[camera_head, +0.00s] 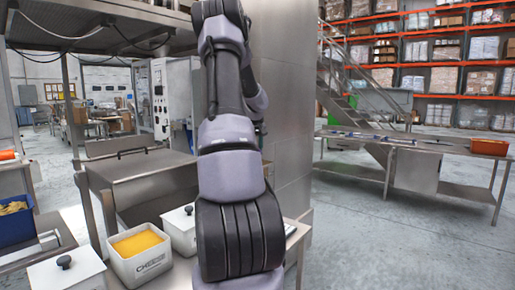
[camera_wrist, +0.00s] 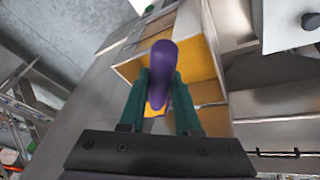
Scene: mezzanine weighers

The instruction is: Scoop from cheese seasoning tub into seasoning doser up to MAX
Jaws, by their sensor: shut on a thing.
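The cheese seasoning tub (camera_head: 143,268), white and marked with letters that begin "CHEE", stands open on the bench at lower left of the head view, with orange powder (camera_head: 137,243) near its rim. In the wrist view my gripper (camera_wrist: 160,85) has its green fingers shut on a purple handle (camera_wrist: 162,60), apparently the scoop's. No MAX mark is readable.
White lidded tubs stand on both sides of the cheese tub, one left (camera_head: 60,278) and one right (camera_head: 181,226). A steel cabinet with a handled lid (camera_head: 135,168) stands behind. A blue bin (camera_head: 14,224) is at far left. Open floor lies right, before a steel table (camera_head: 440,150).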

